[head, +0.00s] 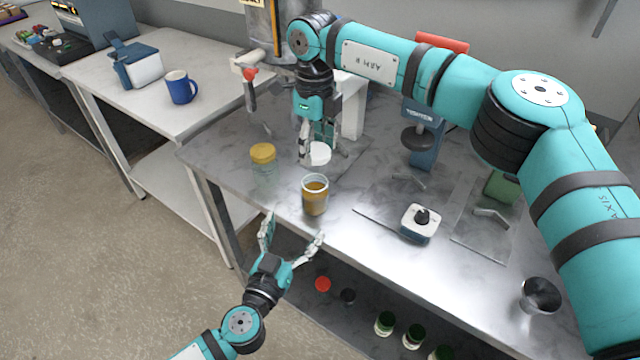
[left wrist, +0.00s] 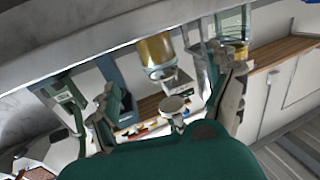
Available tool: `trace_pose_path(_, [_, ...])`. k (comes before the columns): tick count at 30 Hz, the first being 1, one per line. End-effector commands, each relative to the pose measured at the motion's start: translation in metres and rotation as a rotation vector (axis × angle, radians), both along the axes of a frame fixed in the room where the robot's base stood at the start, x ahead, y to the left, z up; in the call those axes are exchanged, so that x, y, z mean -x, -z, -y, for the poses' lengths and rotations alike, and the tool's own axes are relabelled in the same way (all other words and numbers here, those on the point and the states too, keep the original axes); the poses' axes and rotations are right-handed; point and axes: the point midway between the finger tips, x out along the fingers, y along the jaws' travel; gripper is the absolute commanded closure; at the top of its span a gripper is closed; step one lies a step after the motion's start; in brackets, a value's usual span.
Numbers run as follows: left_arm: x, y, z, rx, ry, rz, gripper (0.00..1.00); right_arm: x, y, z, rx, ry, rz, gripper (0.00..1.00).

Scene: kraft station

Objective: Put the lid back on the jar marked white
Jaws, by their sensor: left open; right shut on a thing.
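An open glass jar with amber contents (head: 315,196) stands upright near the front edge of the grey bench; it also shows in the left wrist view (left wrist: 157,55). I cannot read any mark on it. My right gripper (head: 317,147) is shut on a white lid (head: 320,155), held behind and above the open jar. My left gripper (head: 293,238) is open and empty, in front of the bench edge, with its fingers pointing toward the open jar and apart from it. A second jar with a yellow lid (head: 263,153) stands to the left of the open jar.
A white device with a black knob (head: 420,222) and a metal cup (head: 540,296) stand on the bench at right. A blue mug (head: 181,87) is on the side table. Several jars and a red lid (head: 322,284) lie below the bench. Bench between open jar and device is clear.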

Motion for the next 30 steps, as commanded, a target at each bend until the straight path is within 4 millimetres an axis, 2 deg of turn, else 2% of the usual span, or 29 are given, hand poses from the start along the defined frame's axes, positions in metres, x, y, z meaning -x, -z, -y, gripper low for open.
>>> trace_pose_path(4, [0.004, -0.008, 0.004, 0.005, 0.007, -0.005, 0.12, -0.004, -0.006, -0.004, 0.001, 0.055, -0.001, 0.60])
trace_pose_path(17, [-0.003, -0.008, 0.006, 0.006, 0.006, -0.003, 0.12, -0.005, -0.006, -0.003, 0.001, 0.056, -0.001, 0.60])
trace_pose_path(20, [-0.014, -0.008, 0.010, 0.006, 0.006, -0.003, 0.12, -0.004, -0.006, -0.003, 0.000, 0.056, -0.002, 0.60])
trace_pose_path(30, [-0.074, -0.008, 0.033, 0.006, 0.004, -0.003, 0.12, -0.005, -0.006, -0.003, 0.001, 0.055, -0.001, 0.60])
